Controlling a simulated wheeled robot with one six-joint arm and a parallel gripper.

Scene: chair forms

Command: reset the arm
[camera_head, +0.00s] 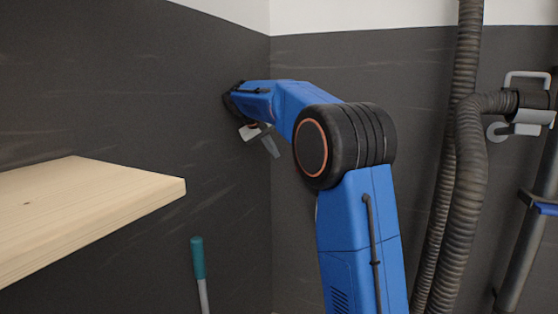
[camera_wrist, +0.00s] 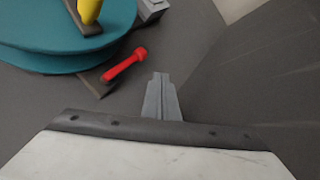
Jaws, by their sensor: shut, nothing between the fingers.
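My blue arm reaches up and bends toward the left wall in the head view. My gripper (camera_head: 271,147) hangs from the arm's end near the room's corner, small and partly hidden by the wrist. In the wrist view my gripper (camera_wrist: 161,82) shows its two grey fingers together with nothing between them. The fingers point down toward a grey surface.
A light wooden shelf (camera_head: 90,205) juts out at left. A teal-handled tool (camera_head: 198,260) stands below it. Ribbed hoses (camera_head: 465,200) hang at right. The wrist view shows teal round shapes (camera_wrist: 60,55), a yellow item (camera_wrist: 89,10) and a red-handled item (camera_wrist: 124,64).

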